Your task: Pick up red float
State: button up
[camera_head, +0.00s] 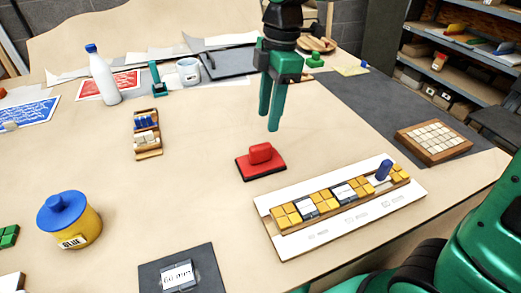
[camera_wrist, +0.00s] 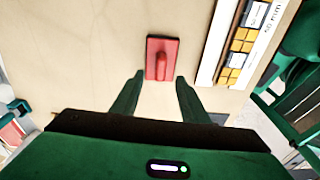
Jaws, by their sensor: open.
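The red float (camera_head: 261,164) lies flat on the table in the head view, a red plate with a dark underside and a raised red handle. It also shows in the wrist view (camera_wrist: 162,46), just beyond my fingertips, with its handle lengthwise in the picture. My gripper (camera_head: 271,128) hangs above the table with its green fingers pointing down, above and slightly behind the float. In the wrist view my gripper (camera_wrist: 158,77) is open and empty, its two fingers apart, and the float lies roughly in line with the gap. Nothing hides the float.
A white mosaic panel (camera_head: 345,224) with yellow tiles and a blue peg stands right of the float. A yellow glue pot (camera_head: 72,222) is at the front left. A small wooden tile tray (camera_head: 148,151) stands left. The table around the float is clear.

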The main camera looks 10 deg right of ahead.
aim_at(261, 145)
jog(key=shift+n, duration=0.3)
jog(key=f, duration=0.1)
jog(key=a+f, duration=0.1)
jog(key=f, duration=0.2)
jog(key=shift+a+f, duration=0.35)
jog(key=shift+f, duration=0.05)
jog(key=shift+s+a+f, duration=0.1)
jog(key=shift+s+f, duration=0.1)
jog(key=shift+f, duration=1.25)
jog(key=shift+s+a+f, duration=0.1)
jog(key=shift+s+f, duration=0.1)
jog(key=shift+f, duration=1.25)
grip_shut()
